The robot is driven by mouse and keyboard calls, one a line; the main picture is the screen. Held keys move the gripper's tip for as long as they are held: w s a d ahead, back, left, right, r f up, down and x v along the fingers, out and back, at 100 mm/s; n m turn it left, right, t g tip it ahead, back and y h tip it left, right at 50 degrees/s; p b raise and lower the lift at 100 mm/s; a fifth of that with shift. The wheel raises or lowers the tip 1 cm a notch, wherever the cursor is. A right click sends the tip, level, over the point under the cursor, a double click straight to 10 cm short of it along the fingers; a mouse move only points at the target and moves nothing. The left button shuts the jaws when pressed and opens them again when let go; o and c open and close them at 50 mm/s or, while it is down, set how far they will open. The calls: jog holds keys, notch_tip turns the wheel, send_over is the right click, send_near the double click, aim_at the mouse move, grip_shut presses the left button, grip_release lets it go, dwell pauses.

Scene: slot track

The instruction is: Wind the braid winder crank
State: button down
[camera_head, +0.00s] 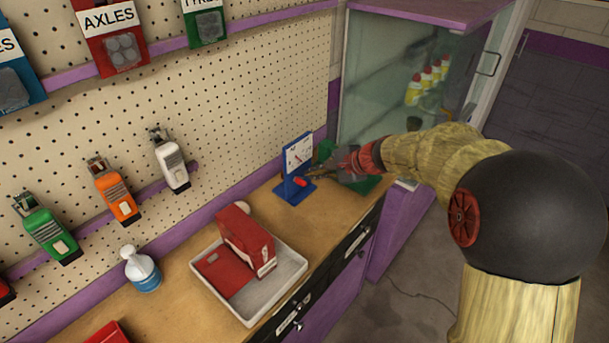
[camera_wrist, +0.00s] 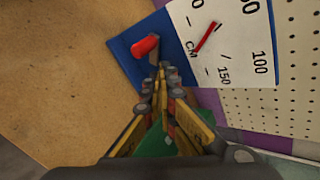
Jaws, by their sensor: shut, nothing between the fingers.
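The braid winder is a blue stand (camera_head: 294,192) with a white dial plate (camera_head: 299,152) near the far end of the bench. Its dial, with a red needle, fills the upper right of the wrist view (camera_wrist: 225,55). Its crank has a red knob (camera_head: 300,182), which also shows in the wrist view (camera_wrist: 145,46). My gripper (camera_head: 313,174) reaches in from the right. In the wrist view its fingers (camera_wrist: 166,74) are shut and empty, with the tips close to the crank just below and right of the knob. I cannot tell whether they touch it.
A green object (camera_head: 366,186) lies under my gripper at the bench end. A grey tray (camera_head: 289,283) with red boxes and a blue-white bottle (camera_head: 142,269) stand nearer on the bench. A pegboard (camera_head: 255,100) rises behind; a glass cabinet (camera_head: 385,65) stands at the far end.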

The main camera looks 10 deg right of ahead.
jog(key=shift+s+d+b, duration=0.2)
jog(key=shift+s+d, duration=0.45)
jog(key=shift+s, duration=0.25)
jog(key=shift+s+d+b, duration=0.25)
jog(key=shift+s+d, duration=0.35)
jog(key=shift+s, duration=0.25)
jog(key=shift+s+d+b, duration=0.2)
jog(key=shift+s+d, duration=0.45)
jog(key=shift+s, duration=0.25)
